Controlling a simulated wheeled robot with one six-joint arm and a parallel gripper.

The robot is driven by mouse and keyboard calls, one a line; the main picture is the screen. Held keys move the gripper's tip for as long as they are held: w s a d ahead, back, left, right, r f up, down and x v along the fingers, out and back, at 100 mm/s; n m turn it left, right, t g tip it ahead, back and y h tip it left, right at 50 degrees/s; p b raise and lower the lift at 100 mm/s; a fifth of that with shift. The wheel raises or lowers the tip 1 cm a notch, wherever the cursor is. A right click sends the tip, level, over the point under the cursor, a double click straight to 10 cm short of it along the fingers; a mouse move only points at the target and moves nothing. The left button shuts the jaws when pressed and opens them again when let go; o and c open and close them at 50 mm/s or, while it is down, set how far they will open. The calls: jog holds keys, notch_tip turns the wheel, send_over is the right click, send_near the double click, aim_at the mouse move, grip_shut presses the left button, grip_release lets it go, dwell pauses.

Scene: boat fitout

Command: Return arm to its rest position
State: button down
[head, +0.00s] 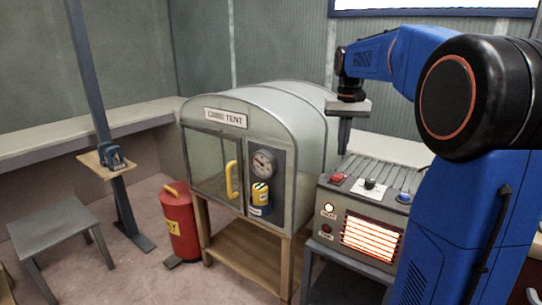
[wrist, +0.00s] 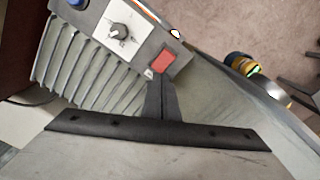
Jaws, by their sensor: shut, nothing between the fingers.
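My blue and black arm comes in from the right in the head view, and my gripper (head: 345,130) hangs from it, pointing down. Its fingers are together with nothing between them. It is above the ribbed top at the back left of the grey heater box (head: 330,215). In the wrist view my gripper (wrist: 162,105) shows as dark closed fingers over the edge of that box, close to the red button (wrist: 162,62). I cannot tell the exact gap between fingertips and box.
The heater box has a knob (head: 370,184), a blue button (head: 404,197) and a glowing front grille (head: 370,238). The clear-walled tent (head: 262,105) with a yellow handle (head: 232,180) stands just left. A red bin (head: 180,222) and a grey stool (head: 58,225) stand farther left.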

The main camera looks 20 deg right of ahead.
jog(key=s+a+f+n+t, duration=0.1)
jog(key=s+a+f, duration=0.1)
jog(key=s+a, duration=0.45)
jog(key=s+a+f+n+t, duration=0.15)
jog(key=s+a, duration=0.25)
jog(key=s, duration=0.6)
jog(key=s+a+f+n+t, duration=0.2)
jog(key=s+a+f, duration=0.3)
jog(key=s+f, duration=0.7)
jog(key=shift+s+a+f, duration=0.15)
jog(key=shift+s+f, duration=0.1)
jog(key=shift+s, duration=0.6)
